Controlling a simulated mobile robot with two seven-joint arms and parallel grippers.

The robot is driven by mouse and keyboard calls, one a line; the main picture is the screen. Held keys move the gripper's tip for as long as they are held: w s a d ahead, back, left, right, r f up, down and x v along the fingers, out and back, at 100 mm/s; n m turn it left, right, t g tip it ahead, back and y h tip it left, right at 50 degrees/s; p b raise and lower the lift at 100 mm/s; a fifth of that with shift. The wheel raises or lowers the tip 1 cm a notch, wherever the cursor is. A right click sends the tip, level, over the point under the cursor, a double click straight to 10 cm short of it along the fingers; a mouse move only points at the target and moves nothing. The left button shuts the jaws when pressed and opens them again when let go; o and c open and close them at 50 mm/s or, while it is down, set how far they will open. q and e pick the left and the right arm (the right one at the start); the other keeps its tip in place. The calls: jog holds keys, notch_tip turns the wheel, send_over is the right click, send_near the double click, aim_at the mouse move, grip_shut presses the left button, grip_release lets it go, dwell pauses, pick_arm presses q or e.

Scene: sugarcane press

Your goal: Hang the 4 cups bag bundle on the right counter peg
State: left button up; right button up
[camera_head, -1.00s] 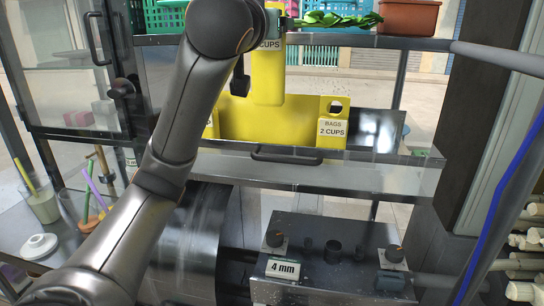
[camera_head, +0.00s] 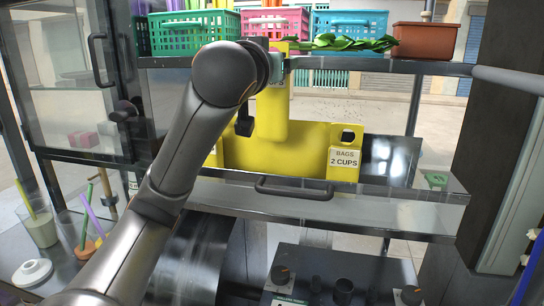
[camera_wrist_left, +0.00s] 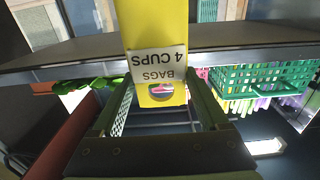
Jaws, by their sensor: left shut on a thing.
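The yellow 4 cups bag bundle (camera_head: 272,112) hangs upright from my left gripper (camera_head: 279,62), below the upper shelf edge in the head view. In the left wrist view the bundle (camera_wrist_left: 148,25) shows its "BAGS 4 CUPS" label upside down. Its holed end lies between the fingers of my left gripper (camera_wrist_left: 160,88), which is shut on it. I cannot make out a free peg. My right gripper is not in view.
A wide yellow panel (camera_head: 308,145) is behind the held bundle. A counter with a dark handle (camera_head: 294,190) runs in front. Baskets, green leaves (camera_head: 350,43) and a brown box (camera_head: 424,40) stand on the upper shelf. Cups (camera_head: 40,226) stand at left.

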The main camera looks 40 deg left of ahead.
aim_at(271, 139)
pick_arm(q)
notch_tip(271, 139, down, 14)
jog(key=shift+r+b, duration=0.25)
jog(key=shift+b, duration=0.8)
jog(key=shift+f+b, duration=0.25)
jog(key=shift+b, duration=0.05)
jog(key=o, duration=1.2)
jog(key=shift+c, duration=0.2)
